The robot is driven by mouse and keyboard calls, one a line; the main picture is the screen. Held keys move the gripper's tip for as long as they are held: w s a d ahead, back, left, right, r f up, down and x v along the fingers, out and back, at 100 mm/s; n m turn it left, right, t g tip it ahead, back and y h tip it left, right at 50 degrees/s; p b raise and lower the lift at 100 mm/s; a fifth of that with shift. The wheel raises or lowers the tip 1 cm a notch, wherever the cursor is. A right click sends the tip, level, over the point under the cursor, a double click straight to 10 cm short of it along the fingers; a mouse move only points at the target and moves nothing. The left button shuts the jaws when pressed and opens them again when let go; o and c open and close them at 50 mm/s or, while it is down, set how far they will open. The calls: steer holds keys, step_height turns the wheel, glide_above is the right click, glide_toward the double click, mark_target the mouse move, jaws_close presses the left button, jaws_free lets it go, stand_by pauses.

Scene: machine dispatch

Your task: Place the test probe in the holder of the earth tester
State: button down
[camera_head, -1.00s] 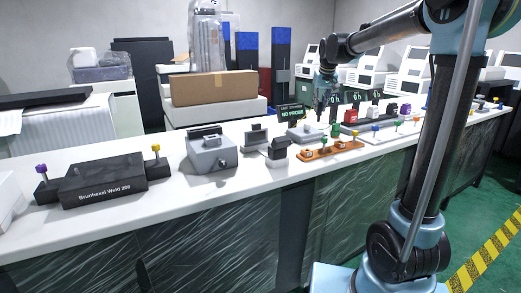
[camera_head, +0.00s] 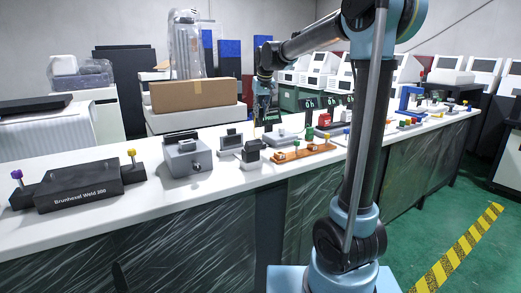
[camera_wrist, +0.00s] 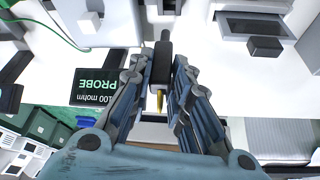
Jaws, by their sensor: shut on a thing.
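My gripper (camera_wrist: 160,75) is shut on the test probe (camera_wrist: 162,60), a slim black body with a brass tip, in the wrist view. In the head view my gripper (camera_head: 263,92) hangs above the back of the white bench, with a thin yellowish tip below it. A black sign (camera_wrist: 95,88) reading "100 mohm PROBE" is left of the probe in the wrist view. A low grey device (camera_head: 281,137) on the bench below and right of my gripper may be the earth tester. Its holder cannot be made out.
A grey box unit (camera_head: 187,155), a small screen unit (camera_head: 231,140) and an orange board (camera_head: 303,152) with several terminals stand on the bench (camera_head: 150,205). A cardboard box (camera_head: 195,94) stands behind.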

steer(key=shift+f, duration=4.95)
steer(key=c, duration=1.5)
jaws_free()
steer(key=shift+f, duration=0.1)
steer(key=shift+o, duration=0.2)
steer(key=v, duration=1.2)
steer(key=s+d+f, duration=0.3)
steer(key=s+d, duration=0.4)
steer(key=d, duration=0.1)
steer(key=s+d+f+m, duration=0.1)
steer(key=s+d+f, duration=0.4)
steer(key=s, duration=0.5)
steer(key=s+d+f+m+g+h, duration=0.1)
steer(key=s+d+f, duration=0.4)
steer(key=s+f, duration=0.4)
steer(key=s+d+f+m+g, duration=0.1)
steer(key=s+d+f, duration=0.4)
steer(key=s+f, duration=0.3)
steer(key=s, duration=0.2)
steer(key=shift+s+m, duration=0.3)
